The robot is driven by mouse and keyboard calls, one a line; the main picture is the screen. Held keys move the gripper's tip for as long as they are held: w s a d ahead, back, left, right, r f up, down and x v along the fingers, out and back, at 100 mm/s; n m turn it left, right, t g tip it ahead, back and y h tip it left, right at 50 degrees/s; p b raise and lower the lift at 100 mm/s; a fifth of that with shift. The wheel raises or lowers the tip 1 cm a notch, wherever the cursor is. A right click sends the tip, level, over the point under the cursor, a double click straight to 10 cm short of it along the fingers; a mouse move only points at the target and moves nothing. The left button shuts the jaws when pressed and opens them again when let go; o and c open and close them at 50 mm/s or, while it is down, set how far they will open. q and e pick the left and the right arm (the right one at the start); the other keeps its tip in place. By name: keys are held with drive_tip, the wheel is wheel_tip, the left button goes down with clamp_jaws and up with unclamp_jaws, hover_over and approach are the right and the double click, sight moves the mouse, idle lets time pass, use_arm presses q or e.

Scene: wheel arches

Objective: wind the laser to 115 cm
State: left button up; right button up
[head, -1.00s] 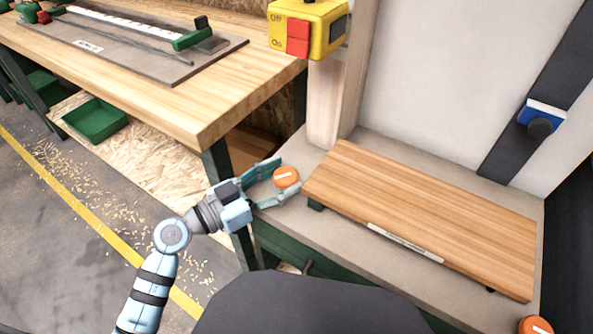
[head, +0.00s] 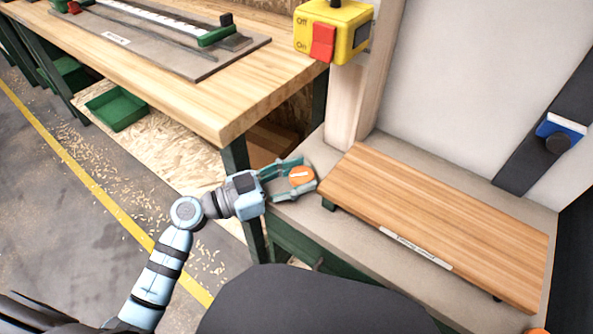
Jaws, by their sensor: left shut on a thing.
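An orange round knob (head: 302,176) with a white mark sits on the grey ledge, left of the wooden board. My left gripper (head: 296,178) is shut on it, one teal finger on its far side and one on its near side. A small blue and white device (head: 561,134) with a black knob sits on a dark slanted strip on the pale panel at the right. I cannot tell whether it is the laser. No centimetre figures are legible. My right gripper is not in view.
The wooden board (head: 440,215) with a white label lies on the ledge. A yellow switch box (head: 345,40) with a red rocker hangs above. A workbench (head: 190,95) stands at the left. Another orange knob (head: 538,331) is cut off at the lower right.

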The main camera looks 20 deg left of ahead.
use_arm(q)
drive_tip(key=shift+w+a+r+m+g+h+p, duration=0.1)
drive_tip(key=shift+r+m+g+h+p, duration=0.1)
drive_tip(key=shift+m+g+h+p, duration=0.55)
drive_tip(key=shift+w+f+m+g+h+p, duration=0.1)
drive_tip(key=shift+m+g+h+p, duration=0.5)
drive_tip(key=shift+g, duration=0.65)
drive_tip(key=m+g+b, duration=0.1)
drive_tip(key=m+g, duration=0.1)
drive_tip(key=g, duration=0.1)
drive_tip(key=shift+f+h+b, duration=0.2)
drive_tip(key=shift+h+b, duration=0.1)
drive_tip(key=shift+h, duration=0.05)
drive_tip(key=shift+m+g+b, duration=0.65)
drive_tip(key=shift+m+g, duration=0.2)
drive_tip(key=shift+g, duration=0.25)
drive_tip(key=shift+h, duration=0.3)
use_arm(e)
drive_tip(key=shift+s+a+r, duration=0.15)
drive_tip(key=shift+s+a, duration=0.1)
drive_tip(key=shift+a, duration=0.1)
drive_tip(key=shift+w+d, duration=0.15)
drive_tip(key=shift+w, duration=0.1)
use_arm(q)
drive_tip(key=o, duration=0.9)
